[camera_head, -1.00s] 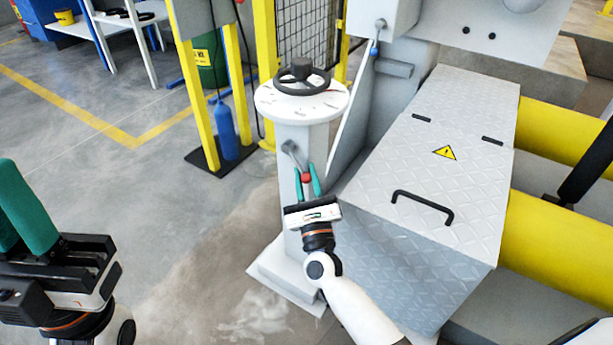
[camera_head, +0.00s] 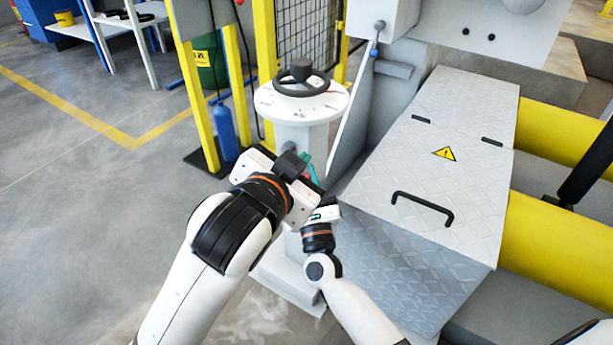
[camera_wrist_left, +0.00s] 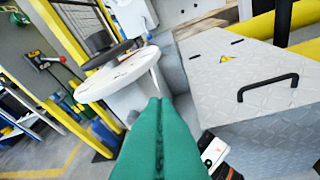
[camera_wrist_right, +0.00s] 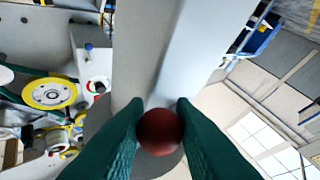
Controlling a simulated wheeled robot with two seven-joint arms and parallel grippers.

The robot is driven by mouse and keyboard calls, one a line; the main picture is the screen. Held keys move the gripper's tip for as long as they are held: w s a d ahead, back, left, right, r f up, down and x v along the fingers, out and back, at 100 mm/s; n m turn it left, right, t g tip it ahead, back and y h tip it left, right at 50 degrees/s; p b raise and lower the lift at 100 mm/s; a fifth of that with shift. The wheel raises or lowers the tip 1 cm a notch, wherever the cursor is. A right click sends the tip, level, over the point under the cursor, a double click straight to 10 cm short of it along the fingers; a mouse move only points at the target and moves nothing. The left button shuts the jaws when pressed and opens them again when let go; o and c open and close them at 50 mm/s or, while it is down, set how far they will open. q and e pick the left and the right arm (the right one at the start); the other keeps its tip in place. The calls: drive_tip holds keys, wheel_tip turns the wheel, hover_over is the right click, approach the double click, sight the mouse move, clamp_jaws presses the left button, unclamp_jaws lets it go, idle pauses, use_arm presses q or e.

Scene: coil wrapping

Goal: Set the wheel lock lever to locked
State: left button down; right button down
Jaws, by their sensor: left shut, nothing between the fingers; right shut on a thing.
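The wheel lock lever's red knob (camera_wrist_right: 160,131) sits between my right gripper's teal fingers in the right wrist view, and the gripper (camera_wrist_right: 159,118) is shut on it. The lever is on the front of the white pedestal (camera_head: 290,135), which carries a round top (camera_head: 268,103) and a black handwheel (camera_head: 301,82). My left gripper (camera_wrist_left: 160,103) is shut and empty, its fingertips pointing at the pedestal below the top. In the head view my left gripper hides most of the lever and knob. I cannot read the lever's setting.
A grey tread-plate cover (camera_head: 440,150) with a black handle (camera_head: 422,206) stands right of the pedestal. Yellow posts (camera_head: 197,105), a blue bottle (camera_head: 224,130) and a mesh guard (camera_head: 308,38) stand behind. Open floor (camera_head: 75,200) lies to the left.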

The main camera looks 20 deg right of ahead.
use_arm(q)
wheel_tip(320, 180, down, 3)
drive_tip(key=g+y, duration=0.1)
drive_tip(key=y, duration=0.2)
use_arm(e)
drive_tip(key=shift+r, duration=0.4)
use_arm(q)
approach(309, 175)
drive_tip(key=w+d, duration=0.1)
drive_tip(key=w+d+f, duration=0.1)
drive_tip(key=w+d, duration=0.1)
drive_tip(key=shift+w+d+f, duration=0.2)
drive_tip(key=shift+w+f, duration=0.05)
drive_tip(key=shift+w, duration=0.15)
drive_tip(key=shift+w+a+f, duration=0.1)
drive_tip(key=shift+w+f, duration=0.3)
drive_tip(key=shift+f, duration=0.3)
